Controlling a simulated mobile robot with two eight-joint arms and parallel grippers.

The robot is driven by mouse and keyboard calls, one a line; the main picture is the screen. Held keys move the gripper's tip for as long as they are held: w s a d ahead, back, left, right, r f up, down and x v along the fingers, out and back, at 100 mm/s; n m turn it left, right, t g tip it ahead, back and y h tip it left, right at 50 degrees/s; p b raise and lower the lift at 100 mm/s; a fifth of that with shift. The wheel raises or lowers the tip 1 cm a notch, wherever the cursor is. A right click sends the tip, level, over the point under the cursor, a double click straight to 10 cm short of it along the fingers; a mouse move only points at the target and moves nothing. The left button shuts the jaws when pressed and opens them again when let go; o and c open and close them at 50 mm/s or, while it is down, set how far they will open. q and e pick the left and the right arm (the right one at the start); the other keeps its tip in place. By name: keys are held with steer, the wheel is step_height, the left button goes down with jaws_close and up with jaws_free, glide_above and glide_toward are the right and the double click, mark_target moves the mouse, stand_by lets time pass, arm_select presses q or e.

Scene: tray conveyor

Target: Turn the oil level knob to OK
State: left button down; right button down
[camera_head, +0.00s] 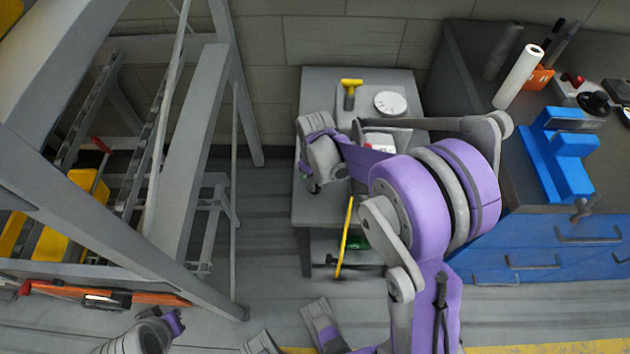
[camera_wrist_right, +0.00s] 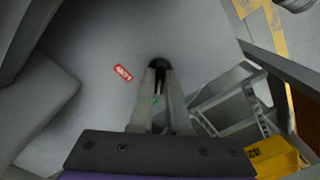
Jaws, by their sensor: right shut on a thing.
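My right gripper (camera_head: 312,186) is low against the left side of the grey cabinet (camera_head: 293,205). In the right wrist view its fingers (camera_wrist_right: 158,75) are closed together on a dark round knob (camera_wrist_right: 158,63) on a plain grey panel (camera_wrist_right: 95,45). The fingers cover most of the knob, so its pointer cannot be made out. A small red label (camera_wrist_right: 122,72) with white lettering is on the panel left of the knob; its text is too small to read surely. My left gripper (camera_head: 160,325) is at the bottom left of the head view, apart from the cabinet; its jaws are unclear.
A yellow-handled tool (camera_head: 350,84) and a white dial (camera_head: 390,103) are on the cabinet's top. A grey steel frame (camera_head: 180,150) stands at left, and a workbench with a blue vise (camera_head: 565,150) at right. Open floor (camera_head: 262,225) lies between frame and cabinet.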

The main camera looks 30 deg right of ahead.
stand_by(0.3)
steer(key=c, duration=0.9)
jaws_free()
step_height(320, 180, up, 11)
steer(key=shift+f+p, duration=0.1)
steer(key=shift+p, duration=0.85)
steer(key=s+a+r+m+t+p, duration=0.1)
steer(key=s+a+r+p, duration=0.1)
steer(key=s, duration=0.3)
steer(key=s+a+r+m+t+p, duration=0.1)
steer(key=s+a+r+t+p, duration=0.1)
steer(key=s+a+r+p, duration=0.1)
steer(key=s+a+r+t+p, duration=0.2)
steer(key=s+r+p, duration=0.2)
steer(key=s+r, duration=0.2)
steer(key=shift+s+a+r+m+p, duration=0.15)
steer(key=shift+s+m+p, duration=0.05)
steer(key=shift+s, duration=0.2)
steer(key=shift+s+a+r+m+p, duration=0.1)
steer(key=shift+s+m+p, duration=0.1)
steer(key=shift+s, duration=0.2)
